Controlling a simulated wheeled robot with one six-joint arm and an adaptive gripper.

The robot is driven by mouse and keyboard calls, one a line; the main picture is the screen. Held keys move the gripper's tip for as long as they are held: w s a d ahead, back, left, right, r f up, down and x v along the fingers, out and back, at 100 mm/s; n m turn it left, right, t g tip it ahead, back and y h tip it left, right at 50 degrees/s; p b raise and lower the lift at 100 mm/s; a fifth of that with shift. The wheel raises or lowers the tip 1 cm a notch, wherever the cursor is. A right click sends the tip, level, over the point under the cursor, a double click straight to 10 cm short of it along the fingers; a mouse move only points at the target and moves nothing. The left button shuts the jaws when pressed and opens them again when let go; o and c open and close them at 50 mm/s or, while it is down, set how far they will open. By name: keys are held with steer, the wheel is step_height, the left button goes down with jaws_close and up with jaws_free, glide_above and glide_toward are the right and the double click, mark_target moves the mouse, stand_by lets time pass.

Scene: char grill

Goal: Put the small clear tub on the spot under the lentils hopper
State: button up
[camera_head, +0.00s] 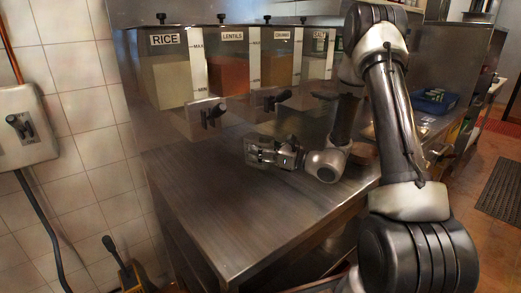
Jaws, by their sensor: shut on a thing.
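My gripper (258,154) is shut just above the steel counter, near its back left part. The small clear tub (252,160) is at its fingers, hard to make out because it is see-through and the fingers cover much of it. The lentils hopper (230,76), with a LENTILS label and orange-red contents, is in the back row, behind and a little left of my gripper. A dispenser with a black handle (270,100) is in front of the hoppers. The spot under the lentils hopper cannot be made out clearly.
The rice hopper (170,82) is left of the lentils, and more hoppers (277,68) stand to the right. Another black-handled dispenser (211,115) juts out at left. The steel counter (225,215) is bare in front. A blue bin (436,101) stands at far right.

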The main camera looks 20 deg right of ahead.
steer(key=shift+f, duration=0.15)
steer(key=o, duration=1.1)
steer(key=shift+o, duration=0.2)
